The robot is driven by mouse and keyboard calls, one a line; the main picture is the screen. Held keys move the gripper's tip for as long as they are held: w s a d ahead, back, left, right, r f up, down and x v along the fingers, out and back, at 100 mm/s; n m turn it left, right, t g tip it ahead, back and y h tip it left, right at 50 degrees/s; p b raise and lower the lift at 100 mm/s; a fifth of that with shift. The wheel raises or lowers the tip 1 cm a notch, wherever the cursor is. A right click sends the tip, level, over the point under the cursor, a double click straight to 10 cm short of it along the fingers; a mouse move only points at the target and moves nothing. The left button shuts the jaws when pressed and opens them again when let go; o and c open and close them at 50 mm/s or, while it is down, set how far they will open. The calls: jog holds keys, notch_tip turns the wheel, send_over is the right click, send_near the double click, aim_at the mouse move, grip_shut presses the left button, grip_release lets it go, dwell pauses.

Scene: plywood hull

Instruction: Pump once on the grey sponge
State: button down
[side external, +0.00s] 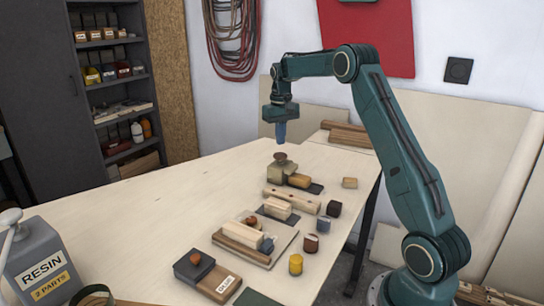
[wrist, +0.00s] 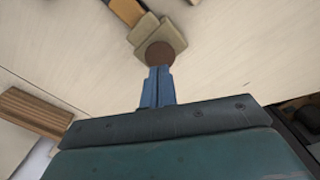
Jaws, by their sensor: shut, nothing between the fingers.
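My gripper (side external: 281,138) has its blue fingers together, pointing down above a squat grey-beige block (side external: 281,173) with a round brown knob (side external: 280,157) on top. A gap shows between fingertips and knob in the side view. In the wrist view the closed fingers (wrist: 158,75) end right by the brown knob (wrist: 160,54), which sits on the beige block (wrist: 146,27). I cannot tell for certain which piece is the grey sponge.
Wooden blocks, a tray (side external: 230,250) and small coloured cylinders run along the right table edge. A grey RESIN container (side external: 40,262) stands front left. Stacked boards (side external: 347,136) are behind right.

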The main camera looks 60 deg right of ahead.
jog(key=shift+r, duration=0.85)
jog(key=shift+a+r, duration=0.4)
jog(key=s+a+r+n+t, duration=0.1)
jog(key=s+a+r+n, duration=0.1)
jog(key=s+a+r, duration=0.6)
jog(key=s+a+r+n+t, duration=0.1)
jog(key=s+a+r+t, duration=0.15)
jog(key=a, duration=0.85)
jog(key=s+a+f+n+t, duration=0.1)
jog(key=s+a+f, duration=0.1)
jog(key=s+a, duration=0.3)
jog(key=s+a+f+n+t, duration=0.1)
jog(key=s+a, duration=0.4)
jog(key=s, duration=0.9)
jog(key=shift+a+f+n, duration=0.35)
jog(key=shift+f+n, duration=0.15)
jog(key=shift+f, duration=0.45)
